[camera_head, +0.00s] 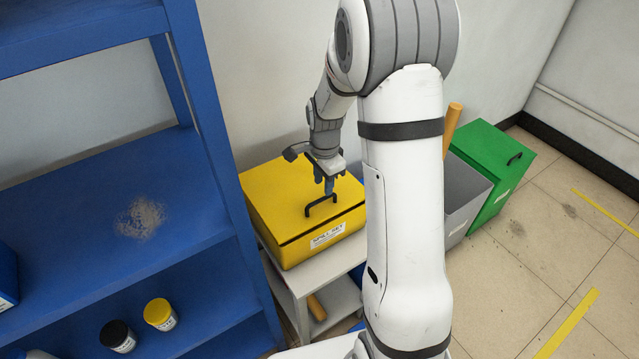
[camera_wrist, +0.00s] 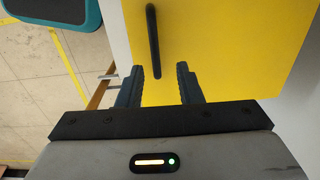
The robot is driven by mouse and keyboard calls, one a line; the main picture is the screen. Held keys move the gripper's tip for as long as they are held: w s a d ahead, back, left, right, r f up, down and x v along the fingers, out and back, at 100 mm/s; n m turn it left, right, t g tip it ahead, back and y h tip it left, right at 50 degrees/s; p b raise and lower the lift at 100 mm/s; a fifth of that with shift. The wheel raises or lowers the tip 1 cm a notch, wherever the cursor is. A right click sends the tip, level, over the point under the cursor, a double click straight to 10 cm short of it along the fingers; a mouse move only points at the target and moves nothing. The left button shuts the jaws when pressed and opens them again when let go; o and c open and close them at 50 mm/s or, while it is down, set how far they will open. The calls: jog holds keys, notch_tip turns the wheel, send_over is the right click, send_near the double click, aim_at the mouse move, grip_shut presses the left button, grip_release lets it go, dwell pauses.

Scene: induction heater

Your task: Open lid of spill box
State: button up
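The yellow spill box (camera_head: 290,205), with a "SPILL KIT" label on its front, sits on a small grey stand. Its lid is closed. A black handle (camera_head: 320,206) stands up from the lid near the front edge. My gripper (camera_head: 328,185) is over the lid, just above and behind the handle in the head view. In the wrist view my gripper (camera_wrist: 167,75) is open, its two dark fingers apart. The handle (camera_wrist: 153,42) shows as a black bar between and ahead of the fingertips, against the yellow lid (camera_wrist: 215,45). I see no contact with the handle.
A blue shelf unit (camera_head: 215,150) stands left of the box, holding yellow-capped (camera_head: 160,313) and black-capped (camera_head: 117,336) jars. The grey stand (camera_head: 300,283) holds the box. A grey bin (camera_head: 465,195) and a green bin (camera_head: 497,160) stand right. Floor at the right is clear.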

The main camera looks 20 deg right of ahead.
notch_tip(320, 180, up, 7)
jog(key=shift+r, duration=0.15)
jog(key=shift+s, duration=0.1)
